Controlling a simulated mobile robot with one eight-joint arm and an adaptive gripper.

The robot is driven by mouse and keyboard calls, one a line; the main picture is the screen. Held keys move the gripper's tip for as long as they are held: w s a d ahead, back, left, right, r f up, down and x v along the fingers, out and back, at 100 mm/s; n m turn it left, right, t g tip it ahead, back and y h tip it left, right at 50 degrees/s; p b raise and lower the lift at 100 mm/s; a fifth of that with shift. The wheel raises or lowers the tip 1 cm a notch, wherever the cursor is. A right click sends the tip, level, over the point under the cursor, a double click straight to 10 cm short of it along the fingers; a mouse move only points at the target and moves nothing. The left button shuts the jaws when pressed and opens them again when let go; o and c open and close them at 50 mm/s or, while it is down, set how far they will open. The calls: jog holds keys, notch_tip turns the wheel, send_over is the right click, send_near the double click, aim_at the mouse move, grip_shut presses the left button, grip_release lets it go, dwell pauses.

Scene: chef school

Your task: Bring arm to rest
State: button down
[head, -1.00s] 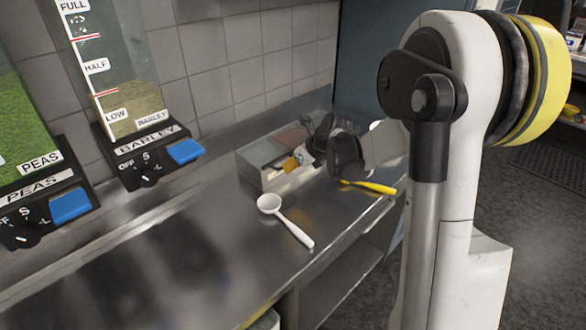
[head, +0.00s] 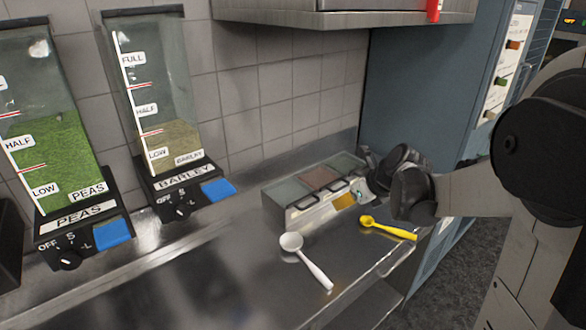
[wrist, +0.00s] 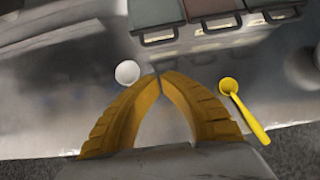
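My gripper (head: 345,201) is over the steel counter, in front of the lidded container. In the wrist view its two yellow fingers (wrist: 158,76) meet at the tips with nothing seen between them, so it is shut and empty. My arm reaches in from the right of the head view. A white ladle (head: 312,268) lies on the counter to the left of the gripper; its round bowl shows in the wrist view (wrist: 127,73). A yellow spoon (head: 390,229) lies to the right, near the counter's front edge, and also shows in the wrist view (wrist: 246,110).
The container (head: 283,213) has several handled lids and stands near the wall. A shelf (head: 300,13) juts out above. A blue-grey cabinet (head: 425,80) stands behind my arm. The front-left counter is clear.

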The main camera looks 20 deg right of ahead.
jog(key=s+a+n+h+b, duration=0.1)
jog(key=s+a+n, duration=0.4)
jog(key=n, duration=0.5)
jog(key=s+a+n+b, duration=0.1)
jog(key=s+a+n, duration=0.3)
jog(key=s+n, duration=0.5)
jog(key=s+a+r+n+h+b, duration=0.1)
jog(key=s+a+n, duration=0.4)
jog(key=n, duration=0.7)
jog(key=s, duration=0.2)
jog(key=shift+s+a+n+h, duration=0.3)
jog(key=shift+s+a+n, duration=0.05)
jog(key=shift+s+n, duration=0.05)
jog(key=shift+r, duration=0.1)
